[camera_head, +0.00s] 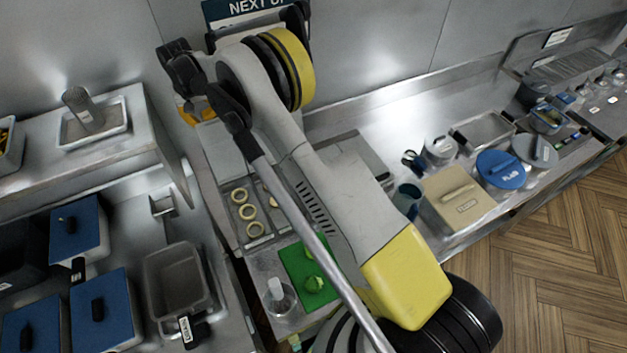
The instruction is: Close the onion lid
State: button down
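I cannot tell for sure which lid is the onion lid, as most labels are too small to read. A tan lid (460,199) with a bar handle and a small label lies flat on the counter at the right. Pale rings (244,212), which look like onion rings, lie in a metal tray left of my arm. Blue lids with black handles cover bins at the left; one is the near blue lid (101,309). My arm crosses the middle of the view. Dark parts at its far end, near the back wall, seem to be my gripper (205,95); its fingers are unclear.
An uncovered grey bin (178,281) stands at the lower left. A green board (309,272) with green pieces is beside my arm. A round blue lid (501,169) and grey round lids stand at the right. A raised shelf (135,142) borders the left.

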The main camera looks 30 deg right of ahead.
jog(key=shift+s+b, duration=1.25)
jog(key=shift+s, duration=2.75)
notch_tip(320, 180, up, 10)
jog(key=w+p, duration=0.1)
jog(key=p, duration=0.3)
jog(key=shift+w+a, duration=0.15)
jog(key=shift+f, duration=0.1)
